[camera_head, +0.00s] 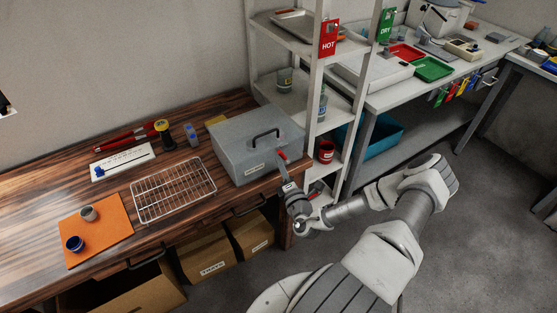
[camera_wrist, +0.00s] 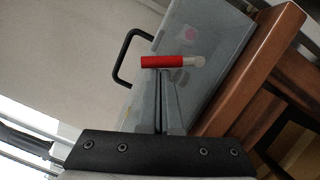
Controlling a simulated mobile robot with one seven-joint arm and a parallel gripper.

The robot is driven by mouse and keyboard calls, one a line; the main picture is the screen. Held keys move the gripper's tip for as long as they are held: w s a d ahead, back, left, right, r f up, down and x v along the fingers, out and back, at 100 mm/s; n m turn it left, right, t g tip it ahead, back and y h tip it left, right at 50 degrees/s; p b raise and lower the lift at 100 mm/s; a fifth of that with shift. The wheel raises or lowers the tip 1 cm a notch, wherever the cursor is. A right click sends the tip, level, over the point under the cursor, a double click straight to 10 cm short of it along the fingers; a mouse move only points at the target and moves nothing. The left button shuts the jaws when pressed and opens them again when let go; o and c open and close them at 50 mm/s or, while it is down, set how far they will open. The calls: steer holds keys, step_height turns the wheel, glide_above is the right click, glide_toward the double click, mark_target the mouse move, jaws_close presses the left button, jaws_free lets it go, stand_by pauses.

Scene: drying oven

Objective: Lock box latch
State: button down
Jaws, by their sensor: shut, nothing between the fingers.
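The grey box (camera_head: 250,143) stands on the wooden table, with a dark handle (camera_head: 263,135) on its top and a label on its front. A red latch lever (camera_head: 282,155) sits at the box's right side. In the wrist view the red latch (camera_wrist: 162,62) lies crosswise just beyond my fingertips, with a pale pivot end at its right; the box wall (camera_wrist: 215,32) is behind it. My gripper (camera_head: 284,181) is beside the box's right side, its fingers (camera_wrist: 160,72) shut together and empty. The tips are at or very near the latch; contact cannot be told.
A wire rack (camera_head: 173,191) and an orange mat (camera_head: 96,230) with two cups lie left on the table. A white shelf unit (camera_head: 312,100) rises right behind the box. The table edge (camera_wrist: 262,62) runs close to my fingers. Open floor lies at right.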

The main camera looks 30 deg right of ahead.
steer(key=m+p, duration=0.1)
steer(key=d+r+m+p, duration=0.1)
steer(key=m, duration=0.1)
steer(key=shift+r+g, duration=0.15)
steer(key=shift+g, duration=0.15)
steer(key=shift+d+p, duration=0.25)
steer(key=shift+p, duration=0.2)
steer(key=shift+d, duration=0.1)
steer(key=shift+s+p, duration=0.15)
steer(key=shift+p, duration=0.15)
